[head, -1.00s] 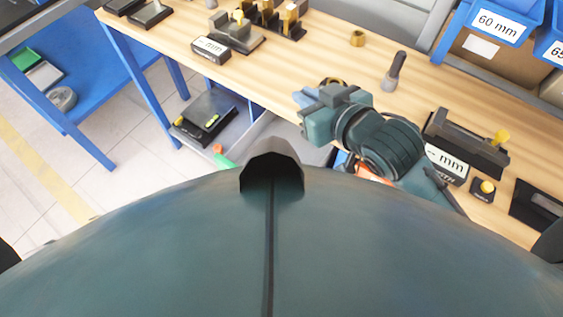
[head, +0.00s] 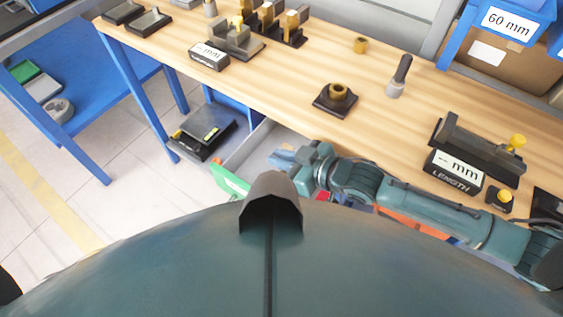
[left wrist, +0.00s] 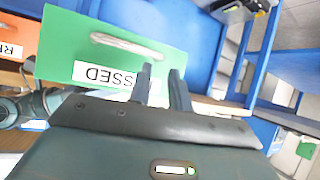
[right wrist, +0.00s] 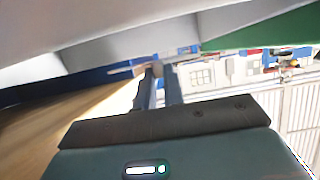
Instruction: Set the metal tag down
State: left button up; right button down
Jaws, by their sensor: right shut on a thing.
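My right gripper (head: 280,155) is low over the open drawer (head: 258,140) at the bench's front edge. In the right wrist view its fingers (right wrist: 160,75) are close together on a small, thin thing, probably the metal tag; its shape is too small to make out. Grey drawer surfaces and a green panel show around it there. The drawer's green front (head: 228,181) stands out from the bench. In the left wrist view my left gripper (left wrist: 162,75) has a gap between its fingers, in front of the green front with its handle and "PASSED" label. The head view does not show it.
On the bench are a dark base with a brass ring (head: 338,92), a grey-and-black tool (head: 398,78), a length gauge block (head: 470,155) and several fixtures at the back left. A blue cart (head: 60,80) stands left.

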pick_arm(q)
jog(key=shift+w+r, duration=0.1)
jog(key=shift+w, duration=0.05)
pick_arm(e)
jog(key=shift+f, duration=0.95)
jog(key=shift+f+b, duration=0.35)
jog(key=shift+f, duration=0.3)
pick_arm(q)
jog(key=shift+d, duration=0.1)
pick_arm(e)
jog(key=c, duration=1.5)
grip_release()
